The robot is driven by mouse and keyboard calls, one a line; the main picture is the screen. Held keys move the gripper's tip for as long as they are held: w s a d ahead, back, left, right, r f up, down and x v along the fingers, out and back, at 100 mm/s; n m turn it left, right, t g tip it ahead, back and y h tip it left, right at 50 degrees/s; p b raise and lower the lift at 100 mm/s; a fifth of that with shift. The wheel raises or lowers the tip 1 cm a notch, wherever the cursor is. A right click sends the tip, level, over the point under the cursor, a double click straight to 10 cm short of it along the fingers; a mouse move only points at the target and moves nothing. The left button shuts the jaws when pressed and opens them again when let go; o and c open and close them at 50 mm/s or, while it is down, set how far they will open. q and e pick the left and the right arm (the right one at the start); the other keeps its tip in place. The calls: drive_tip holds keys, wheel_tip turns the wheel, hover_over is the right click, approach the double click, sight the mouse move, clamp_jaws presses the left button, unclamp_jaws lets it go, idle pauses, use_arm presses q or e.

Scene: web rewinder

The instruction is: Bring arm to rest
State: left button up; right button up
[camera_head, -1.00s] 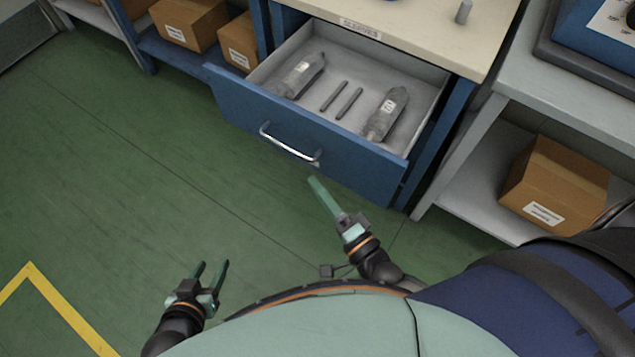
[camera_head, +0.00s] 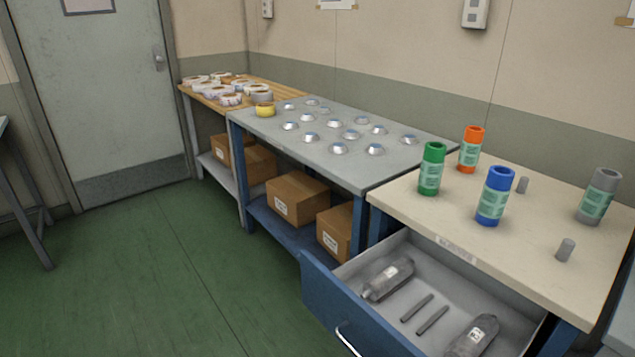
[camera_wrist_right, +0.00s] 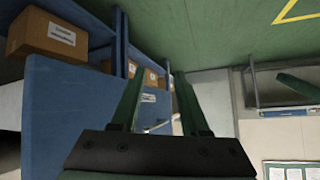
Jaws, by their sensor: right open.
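In the right wrist view, my right gripper (camera_wrist_right: 158,100) is open, with its two green fingers spread apart and nothing between them. The blue drawer front (camera_wrist_right: 62,120) fills the left of that view, and the drawer handle shows behind the fingers. In the head view neither of my grippers shows. The open drawer (camera_head: 385,325) is at the bottom right, with two grey bottle-like packs and two dark rods in it.
The cream tabletop (camera_head: 430,210) bears green (camera_head: 431,168), orange (camera_head: 470,150), blue (camera_head: 495,197) and grey (camera_head: 598,197) cylinders and two small pegs. A grey table (camera_head: 300,150) with small domes stands beside it. The green floor (camera_head: 150,270) at left is clear.

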use_arm(q)
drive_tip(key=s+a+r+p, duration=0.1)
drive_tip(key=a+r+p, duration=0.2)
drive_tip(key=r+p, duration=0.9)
drive_tip(key=p, duration=0.4)
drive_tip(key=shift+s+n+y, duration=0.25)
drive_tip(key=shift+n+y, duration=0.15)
use_arm(e)
drive_tip(key=s+d+r+h, duration=0.1)
drive_tip(key=s+d+r, duration=0.1)
drive_tip(key=r, duration=1)
drive_tip(key=shift+d, duration=0.7)
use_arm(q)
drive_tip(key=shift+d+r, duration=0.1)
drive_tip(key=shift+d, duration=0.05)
use_arm(e)
drive_tip(key=shift+d, duration=0.1)
